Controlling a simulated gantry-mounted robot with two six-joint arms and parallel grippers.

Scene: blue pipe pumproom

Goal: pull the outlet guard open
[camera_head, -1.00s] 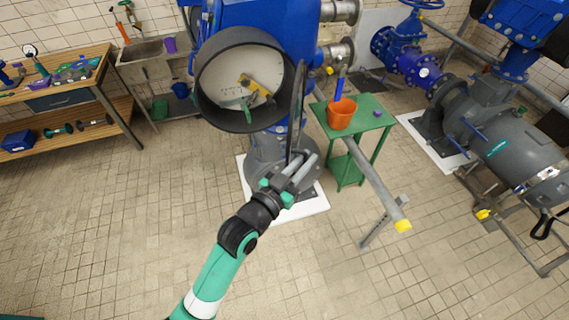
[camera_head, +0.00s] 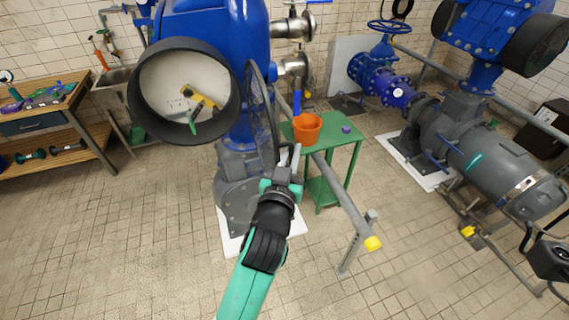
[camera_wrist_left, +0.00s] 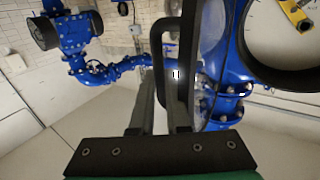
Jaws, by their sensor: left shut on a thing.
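The outlet guard (camera_head: 262,115) is a dark round mesh door. It stands swung out, almost edge-on, at the right side of the round black-rimmed outlet (camera_head: 143,92). The outlet's pale inside shows. My left gripper (camera_head: 289,160) is at the guard's lower right edge. In the left wrist view its two fingers (camera_wrist_left: 160,105) are shut on the guard's black loop handle (camera_wrist_left: 191,45). The mesh of the guard (camera_wrist_left: 212,40) shows right of the handle there. The exact contact is partly hidden. My right gripper is not in view.
A yellow-handled tool (camera_head: 200,98) is inside the outlet. A green table (camera_head: 342,138) with an orange bucket (camera_head: 307,129) stands just right of the guard. The tiled floor (camera_head: 130,240) is open at left.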

